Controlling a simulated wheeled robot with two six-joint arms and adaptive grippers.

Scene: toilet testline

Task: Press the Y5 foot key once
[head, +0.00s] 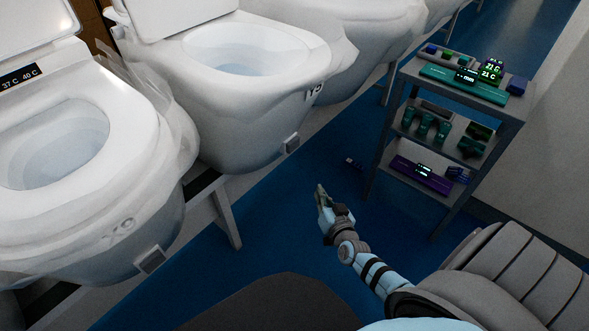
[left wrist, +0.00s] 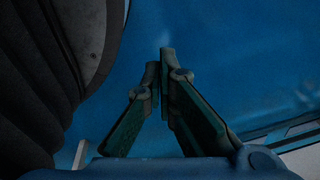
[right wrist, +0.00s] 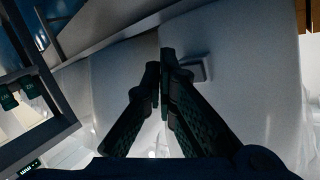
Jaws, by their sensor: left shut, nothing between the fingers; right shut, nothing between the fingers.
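The toilet marked Y5 (head: 255,112) is in the head view, left of centre. Its foot key (head: 292,143) is a small grey block low on the front right of its bowl. My right gripper (head: 320,195) is shut and empty, below and right of that key and apart from it in the head view. In the right wrist view a grey key (right wrist: 200,68) on a white bowl shows just right of the shut fingertips (right wrist: 161,58); contact cannot be told. My left gripper (left wrist: 160,60) is shut and empty over blue floor; it is outside the head view.
A nearer toilet (head: 60,215), its mark blurred, has its own grey foot key (head: 151,260). More toilets stand behind Y5. A grey shelf cart (head: 516,105) with devices stands right. A small dark object (head: 353,163) lies on the otherwise open blue floor.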

